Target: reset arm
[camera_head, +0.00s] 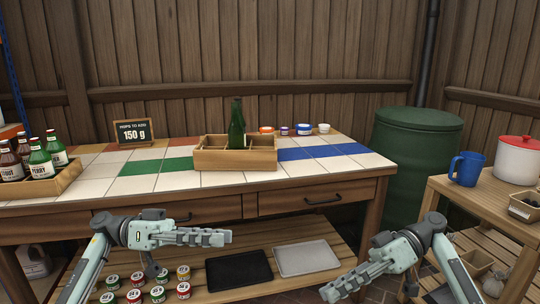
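My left gripper (222,238) is in front of the table's front edge, at the lower left of the head view, its fingers pointing right. No object shows in it. My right gripper (335,292) is at the lower right, its fingers pointing down and to the left. No object shows in it either. Both are seen nearly edge-on, so the gap between their fingers cannot be made out. Both appear clear of the tiled table (215,179).
A wooden crate (235,160) with a green bottle (237,124) stands mid-table. Another crate (62,183) of bottles is at the left. A sign (134,133) reads 150 g. Cans, a black tray (238,270) and a grey tray (306,258) lie below. A side table with a blue mug (467,169) stands right.

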